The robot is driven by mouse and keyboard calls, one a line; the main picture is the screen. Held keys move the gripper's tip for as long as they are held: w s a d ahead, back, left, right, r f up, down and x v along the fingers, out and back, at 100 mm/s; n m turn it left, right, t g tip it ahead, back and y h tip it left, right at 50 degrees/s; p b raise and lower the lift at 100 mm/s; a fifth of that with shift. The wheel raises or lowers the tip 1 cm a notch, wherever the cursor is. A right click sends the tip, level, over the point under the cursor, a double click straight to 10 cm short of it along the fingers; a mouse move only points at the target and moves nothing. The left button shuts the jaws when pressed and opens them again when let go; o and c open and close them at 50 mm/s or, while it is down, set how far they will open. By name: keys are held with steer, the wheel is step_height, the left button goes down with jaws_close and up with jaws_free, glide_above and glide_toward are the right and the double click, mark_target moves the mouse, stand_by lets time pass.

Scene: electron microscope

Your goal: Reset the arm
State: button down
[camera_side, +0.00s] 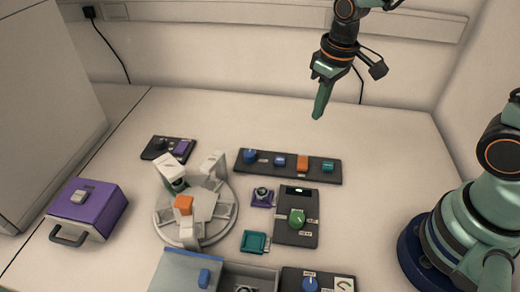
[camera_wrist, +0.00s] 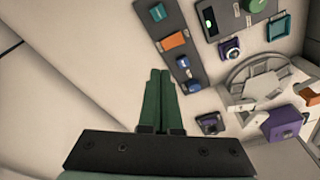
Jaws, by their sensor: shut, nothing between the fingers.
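My gripper (camera_side: 319,112) hangs high above the back right part of the table in the side view, with its green fingers pointing down. In the wrist view my gripper (camera_wrist: 159,75) shows its two green fingers side by side and closed, with nothing held. It touches nothing on the table. A long dark panel (camera_side: 331,170) with blue, orange and teal controls lies below and in front of it. The same panel (camera_wrist: 172,30) shows beyond the fingertips in the wrist view.
A white round stage (camera_side: 163,219) with an orange block stands left of centre. A purple box (camera_side: 88,207) with a handle is at left. A panel with a green knob (camera_side: 297,217) and a small teal tray (camera_side: 255,242) sit mid-table. The back right table is bare.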

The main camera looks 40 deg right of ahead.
steer(key=s+d+r+m+t, duration=0.2)
steer(key=s+r, duration=0.4)
steer(key=r, duration=0.4)
steer(key=shift+s+d+t, duration=0.4)
steer(key=shift+d+t, duration=0.5)
steer(key=shift+t, duration=0.1)
